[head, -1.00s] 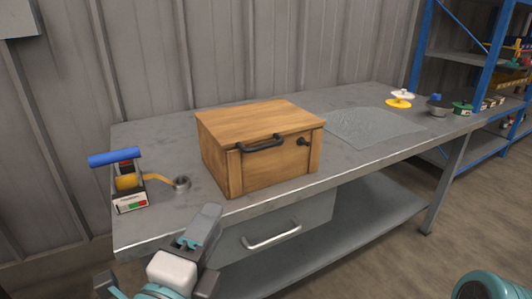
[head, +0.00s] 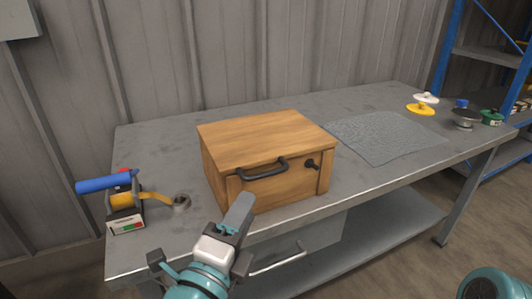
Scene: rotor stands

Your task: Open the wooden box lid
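The wooden box (head: 285,190) stands on the grey workbench, its front facing me. Its lid (head: 262,137) is closed. A dark handle (head: 263,170) is on the upper front and a dark knob (head: 312,165) sits right of it. My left gripper (head: 240,222) is in front of the box's lower left front, below the handle and apart from it. A grey finger points up; how far the fingers are apart is not clear. My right gripper is out of view; only a teal part of that arm shows at the lower right corner.
The workbench (head: 140,262) has a drawer with a metal handle (head: 278,262) below the box. A tape dispenser (head: 125,205) with a blue roller stands left of the box. A grey mat (head: 385,136) lies to the right, with yellow (head: 420,109) and white discs behind it. Blue shelving stands far right.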

